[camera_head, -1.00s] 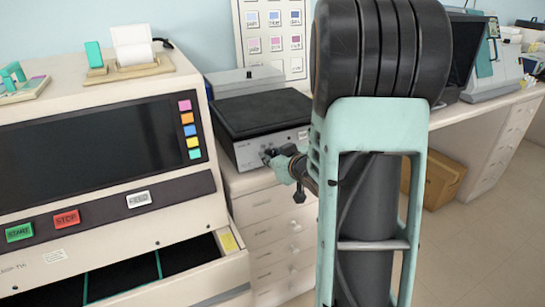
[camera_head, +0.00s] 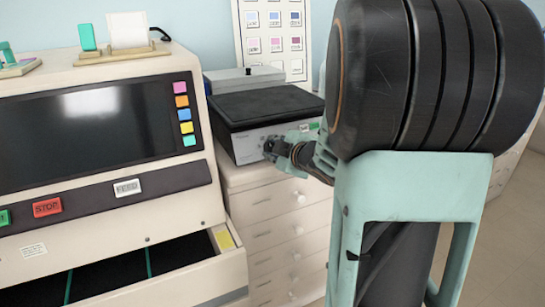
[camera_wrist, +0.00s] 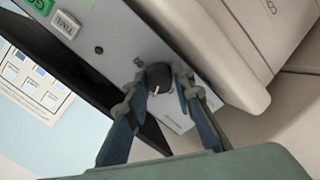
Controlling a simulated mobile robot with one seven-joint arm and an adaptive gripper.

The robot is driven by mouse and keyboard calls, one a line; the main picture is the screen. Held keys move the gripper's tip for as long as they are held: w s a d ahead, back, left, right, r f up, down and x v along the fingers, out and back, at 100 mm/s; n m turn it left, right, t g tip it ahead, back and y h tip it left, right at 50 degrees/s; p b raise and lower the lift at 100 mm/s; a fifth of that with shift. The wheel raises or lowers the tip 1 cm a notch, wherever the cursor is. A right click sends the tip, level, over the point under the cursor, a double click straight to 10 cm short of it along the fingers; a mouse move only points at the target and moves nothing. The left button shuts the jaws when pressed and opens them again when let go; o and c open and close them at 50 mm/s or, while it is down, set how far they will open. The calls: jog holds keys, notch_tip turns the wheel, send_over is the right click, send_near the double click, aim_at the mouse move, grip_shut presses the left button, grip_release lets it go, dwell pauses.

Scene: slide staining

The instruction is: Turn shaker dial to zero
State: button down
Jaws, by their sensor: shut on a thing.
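The shaker (camera_head: 262,118) is a grey box with a black top platform, standing on the drawer cabinet in the body camera view. Its front panel also shows in the wrist view (camera_wrist: 118,38). The black dial (camera_wrist: 159,78) with a pale pointer line sits on that panel, between my fingertips. My gripper (camera_wrist: 160,82) is shut on the dial, one finger on each side. The dial's scale marks are too small to read.
A cream machine (camera_head: 185,210) with coloured buttons and an open drawer stands close on the left. A white drawer cabinet (camera_head: 285,225) is below the shaker.

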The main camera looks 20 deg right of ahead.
jog(key=n+b, duration=0.2)
jog(key=n, duration=0.1)
jog(key=n+b, duration=0.1)
jog(key=n, duration=0.1)
jog(key=shift+f+n+b, duration=0.2)
jog(key=shift+n+b, duration=0.2)
jog(key=shift+r+n+b, duration=0.1)
jog(key=shift+n+b, duration=1.05)
jog(key=shift+n, duration=1.05)
jog(key=c, duration=1.7)
grip_release()
jog(key=shift+o, duration=0.2)
jog(key=shift+r, duration=0.1)
